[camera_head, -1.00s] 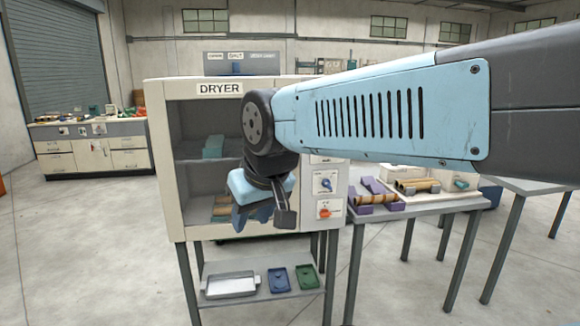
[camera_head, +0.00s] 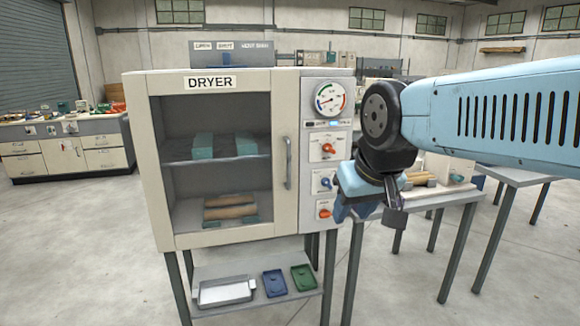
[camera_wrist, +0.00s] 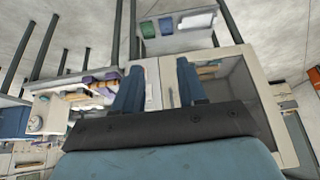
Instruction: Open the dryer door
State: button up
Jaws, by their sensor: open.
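The dryer (camera_head: 233,73) is a cream cabinet on dark legs. Its door (camera_head: 286,110) is shut and has a large glass pane. A grey vertical handle (camera_head: 288,163) is on the door's right side. My gripper (camera_head: 368,218) is in front of the control panel's right edge, to the right of the handle and apart from it. In the wrist view my gripper (camera_wrist: 158,75) shows two blue fingers spread apart with nothing between them. The dryer also shows in the wrist view (camera_wrist: 262,95), turned upside down.
The control panel (camera_head: 325,130) has a gauge and several knobs. Inside are teal blocks (camera_head: 222,146) and brown rolls (camera_head: 230,207). A lower shelf (camera_head: 240,270) holds several trays. A table (camera_head: 440,197) stands at right. Open floor (camera_head: 80,240) lies at left.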

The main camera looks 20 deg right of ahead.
jog(key=shift+d, duration=0.1)
jog(key=n+t+y, duration=0.2)
jog(key=t+y, duration=0.1)
jog(key=t, duration=0.9)
send_near(290, 166)
jog(key=w, duration=0.3)
jog(key=w+a, duration=0.1)
jog(key=w, duration=0.3)
jog(key=w+a, duration=0.1)
jog(key=w, duration=0.2)
jog(key=shift+w+f, duration=0.1)
jog(key=shift+w, duration=0.25)
jog(key=shift+c, duration=0.2)
grip_shut()
